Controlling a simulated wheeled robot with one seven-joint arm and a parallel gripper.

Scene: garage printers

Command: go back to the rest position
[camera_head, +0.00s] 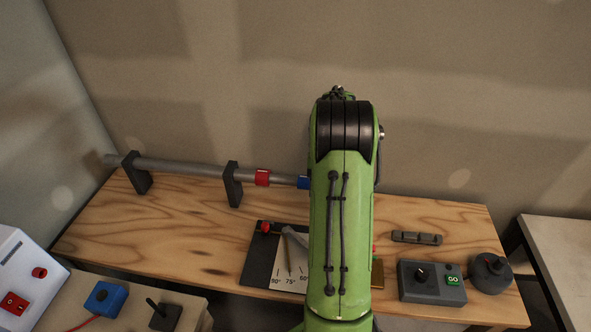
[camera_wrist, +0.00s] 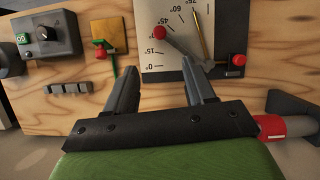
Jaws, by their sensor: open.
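My gripper (camera_wrist: 161,92) shows in the wrist view with its two grey fingers apart and nothing between them. It is over the wooden bench (camera_head: 180,225), in front of the angle scale plate (camera_wrist: 155,62), which carries degree marks. A grey lever with a red knob (camera_wrist: 159,33) lies across the scale, and a thin brass pointer (camera_wrist: 199,35) stands beside it. In the head view my green arm covers the gripper and the right part of the scale plate (camera_head: 262,270). Whether the fingers touch the bench or plate cannot be told.
A pipe (camera_head: 195,167) rests in two dark brackets at the back, with a red collar (camera_head: 262,178). A control box (camera_head: 430,283) with a GO button, a round dark knob unit (camera_head: 490,272) and a grey slotted block (camera_head: 416,237) stand on the right. The left bench top is clear.

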